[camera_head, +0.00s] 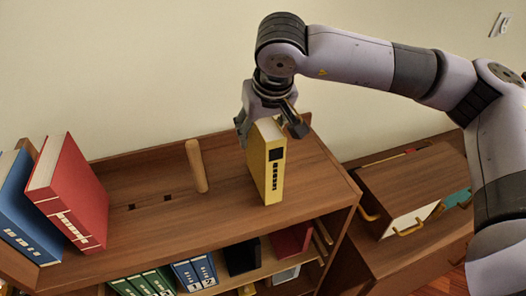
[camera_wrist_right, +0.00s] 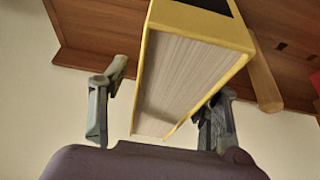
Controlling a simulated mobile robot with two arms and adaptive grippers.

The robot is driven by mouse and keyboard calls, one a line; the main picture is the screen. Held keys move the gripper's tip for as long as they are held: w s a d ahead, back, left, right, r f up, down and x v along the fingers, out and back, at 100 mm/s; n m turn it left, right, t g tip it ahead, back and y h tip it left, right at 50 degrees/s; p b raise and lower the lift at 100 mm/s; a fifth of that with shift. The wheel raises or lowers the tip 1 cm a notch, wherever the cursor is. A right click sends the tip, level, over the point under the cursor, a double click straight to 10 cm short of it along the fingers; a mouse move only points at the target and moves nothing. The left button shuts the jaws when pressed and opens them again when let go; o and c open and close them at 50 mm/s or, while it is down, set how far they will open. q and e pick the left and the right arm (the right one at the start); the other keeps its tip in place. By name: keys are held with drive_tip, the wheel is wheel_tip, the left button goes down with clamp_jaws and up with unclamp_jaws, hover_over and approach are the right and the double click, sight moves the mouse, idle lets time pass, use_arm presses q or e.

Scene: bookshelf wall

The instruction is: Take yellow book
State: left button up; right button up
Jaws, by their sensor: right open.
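The yellow book (camera_head: 268,170) stands upright on the top board of the shelf, its spine with dark marks facing me. My right gripper (camera_head: 270,125) is above and behind it, with its fingers open on either side of the book's top. In the right wrist view the book (camera_wrist_right: 190,75) shows its pages and yellow cover between the two open fingers of the right gripper (camera_wrist_right: 160,110). A gap shows beside the left finger; I cannot tell whether the right finger touches the cover. My left gripper is not in view.
A wooden peg (camera_head: 197,166) stands just left of the yellow book. A red book (camera_head: 72,190) and a blue book (camera_head: 22,210) lean at the left end of the wooden shelf (camera_head: 165,225). Lower shelves hold several books. A wooden cabinet (camera_head: 405,190) stands at right.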

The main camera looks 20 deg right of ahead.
drive_tip(key=shift+f+b, duration=0.25)
drive_tip(key=shift+b, duration=0.2)
drive_tip(key=shift+c, duration=0.3)
clamp_jaws()
idle(0.7)
drive_tip(key=shift+r, duration=0.1)
